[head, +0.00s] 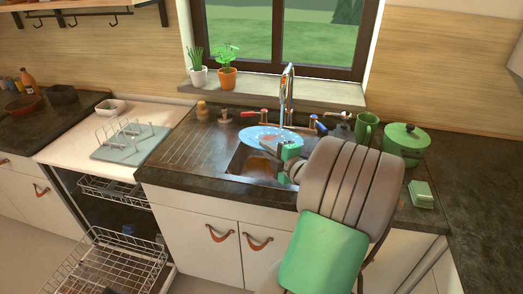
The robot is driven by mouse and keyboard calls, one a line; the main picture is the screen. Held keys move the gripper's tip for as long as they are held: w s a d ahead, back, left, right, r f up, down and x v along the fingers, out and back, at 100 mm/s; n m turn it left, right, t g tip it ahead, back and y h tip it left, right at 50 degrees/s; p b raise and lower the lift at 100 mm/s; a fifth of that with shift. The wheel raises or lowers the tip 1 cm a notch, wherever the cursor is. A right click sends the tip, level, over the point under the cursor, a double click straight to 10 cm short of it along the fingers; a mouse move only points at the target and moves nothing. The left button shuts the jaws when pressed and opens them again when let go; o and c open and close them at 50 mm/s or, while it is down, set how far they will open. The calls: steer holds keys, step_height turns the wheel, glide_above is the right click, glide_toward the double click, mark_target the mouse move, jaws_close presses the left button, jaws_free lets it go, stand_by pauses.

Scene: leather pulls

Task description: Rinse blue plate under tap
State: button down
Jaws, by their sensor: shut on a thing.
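The blue plate (262,137) is held roughly level over the sink basin (240,160). My gripper (284,150) is shut on the plate's near right edge, and my arm reaches in from the lower right. The tap (288,88) is a tall chrome one behind the plate, and its spout is above the plate's right part. A pale streak shows below the spout, but I cannot tell for sure whether water is running. Part of the basin is hidden by the plate and my arm.
A green mug (367,129) and a green lidded pot (405,142) stand right of the sink. A green block (421,194) lies near the counter edge. A drying rack (124,140) stands left. The dishwasher's lower rack (110,268) is pulled out. The drainboard (185,148) is clear.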

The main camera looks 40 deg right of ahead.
mark_target(281, 138)
steer(key=w+d+b, duration=0.1)
steer(key=d, duration=0.1)
steer(key=w+d+f+b, duration=0.1)
steer(key=d+b, duration=0.1)
steer(key=w+d+b, duration=0.1)
steer(key=d+b, duration=0.1)
steer(key=d, duration=0.1)
steer(key=shift+w+d+f, duration=0.1)
steer(key=shift+w+f, duration=0.25)
steer(key=shift+w+d+r+b, duration=0.2)
steer(key=shift+w+d+b, duration=0.2)
steer(key=shift+d+b, duration=0.25)
steer(key=shift+d, duration=0.1)
steer(key=shift+s+f+b, duration=0.1)
steer(key=shift+s+b, duration=0.05)
steer(key=shift+b, duration=0.2)
steer(key=shift+s+d+b, duration=0.25)
steer(key=shift+s+b, duration=0.1)
steer(key=shift+b, duration=0.25)
steer(key=s+a+b, duration=0.1)
steer(key=a+b, duration=0.1)
steer(key=s+a+b, duration=0.1)
steer(key=a+b, duration=0.1)
steer(key=s+a+b, duration=0.1)
steer(key=a+b, duration=0.1)
steer(key=shift+s+a+f, duration=0.1)
steer(key=shift+a, duration=0.1)
steer(key=shift+s+a+r, duration=0.1)
steer(key=shift+a+r, duration=0.1)
steer(key=shift+a, duration=0.1)
